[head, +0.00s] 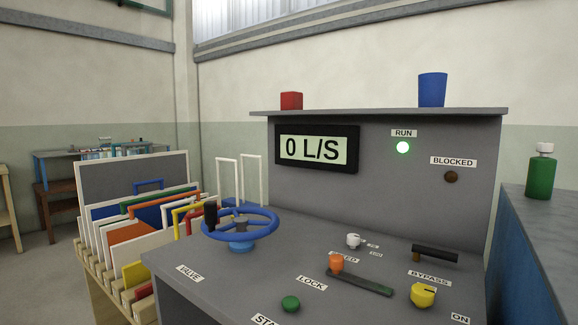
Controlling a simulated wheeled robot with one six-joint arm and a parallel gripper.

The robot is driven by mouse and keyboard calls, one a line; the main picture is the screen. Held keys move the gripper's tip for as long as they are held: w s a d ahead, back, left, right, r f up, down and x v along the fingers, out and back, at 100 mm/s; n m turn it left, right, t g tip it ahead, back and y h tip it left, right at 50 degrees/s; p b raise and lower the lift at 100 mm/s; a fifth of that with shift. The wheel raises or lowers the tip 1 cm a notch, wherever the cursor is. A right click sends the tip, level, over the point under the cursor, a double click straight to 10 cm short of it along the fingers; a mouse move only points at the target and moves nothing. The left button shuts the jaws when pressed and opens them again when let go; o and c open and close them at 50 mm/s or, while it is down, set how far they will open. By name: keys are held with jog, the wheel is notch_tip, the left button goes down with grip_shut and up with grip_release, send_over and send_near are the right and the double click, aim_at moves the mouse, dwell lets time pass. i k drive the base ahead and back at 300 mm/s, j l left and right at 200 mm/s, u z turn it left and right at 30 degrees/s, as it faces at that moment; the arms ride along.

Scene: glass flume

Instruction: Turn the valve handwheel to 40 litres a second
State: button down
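The blue valve handwheel (262,224) stands on the grey control desk at its left rear, above the VALVE label (189,273). A black upright knob (210,216) sits on its left rim. The display (317,148) on the back panel reads 0 L/S. The green RUN lamp (403,147) is lit, and the BLOCKED lamp (451,177) is dark. My gripper does not show in the head view.
An orange LOCK knob (336,263) with a dark lever, a green button (290,304), a yellow knob (423,295) and a black BYPASS handle (435,253) share the desk. A rack of coloured panels (132,235) stands close left of the handwheel. A blue bench (541,245) is right.

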aim_at(211, 215)
jog(key=i+j, duration=0.9)
